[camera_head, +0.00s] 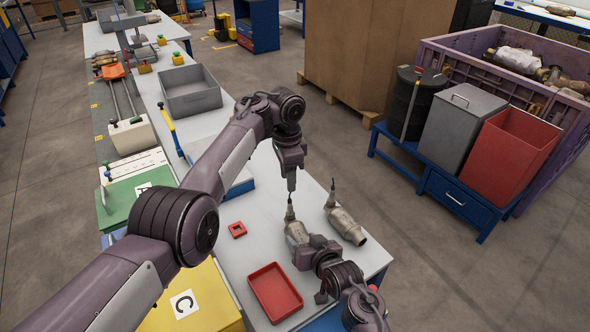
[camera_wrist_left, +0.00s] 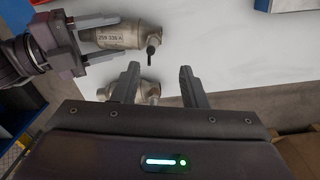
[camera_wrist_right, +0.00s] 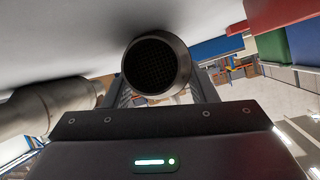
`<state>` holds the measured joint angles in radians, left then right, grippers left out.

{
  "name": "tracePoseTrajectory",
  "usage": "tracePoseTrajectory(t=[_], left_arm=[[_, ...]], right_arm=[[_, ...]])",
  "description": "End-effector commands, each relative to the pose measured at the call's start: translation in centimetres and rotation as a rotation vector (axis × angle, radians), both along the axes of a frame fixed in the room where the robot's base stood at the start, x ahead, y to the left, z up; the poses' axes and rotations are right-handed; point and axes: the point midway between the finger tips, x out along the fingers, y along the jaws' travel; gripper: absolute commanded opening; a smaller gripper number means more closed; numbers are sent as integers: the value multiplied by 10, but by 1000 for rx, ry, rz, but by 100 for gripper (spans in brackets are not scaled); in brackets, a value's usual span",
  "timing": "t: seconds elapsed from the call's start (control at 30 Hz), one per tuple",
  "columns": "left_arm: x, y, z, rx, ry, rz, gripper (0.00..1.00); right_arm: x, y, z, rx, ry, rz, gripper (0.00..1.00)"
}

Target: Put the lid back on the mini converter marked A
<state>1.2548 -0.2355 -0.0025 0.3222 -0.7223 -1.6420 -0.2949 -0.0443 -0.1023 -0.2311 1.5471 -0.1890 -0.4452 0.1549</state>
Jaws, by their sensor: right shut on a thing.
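The metal converter (camera_head: 297,233) marked "259 336 A" lies on the grey-white table; its marking shows in the left wrist view (camera_wrist_left: 112,40). A thin dark probe (camera_wrist_left: 153,48) sticks out of one end. My right gripper (camera_head: 318,252) is shut on its other end; the right wrist view shows its round mesh-filled opening (camera_wrist_right: 156,66) between the fingers. My left gripper (camera_head: 291,187) points down above the probe, fingers apart and empty in the left wrist view (camera_wrist_left: 160,84). I cannot pick out a lid.
A second converter (camera_head: 346,226) with a probe lies close to the right. A grey bin (camera_head: 191,92) stands farther back. A yellow surface marked C (camera_head: 205,300) is front left.

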Motion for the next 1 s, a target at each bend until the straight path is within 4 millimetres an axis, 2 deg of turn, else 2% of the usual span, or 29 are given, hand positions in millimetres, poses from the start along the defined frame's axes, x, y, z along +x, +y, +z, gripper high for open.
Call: tracePoseTrajectory(t=[0.03, 0.23, 0.4, 0.5, 0.6, 1.0], left_arm=[[4, 3, 5, 3, -23, 87, 39], [16, 13, 31, 3, -114, 473, 39], [12, 10, 45, 12, -151, 712, 39], [-8, -11, 46, 67, -130, 774, 39], [-18, -18, 48, 98, -127, 817, 39], [-22, -21, 49, 114, -126, 837, 39]], right_arm=[[-2, -3, -7, -6, 14, -6, 0], [-2, -4, -6, -6, 14, -6, 0], [-2, -4, -6, -6, 14, -6, 0], [-2, -3, -6, -6, 14, -6, 0], [-2, -3, -6, -7, 13, -5, 0], [-2, -3, -6, -7, 13, -5, 0]])
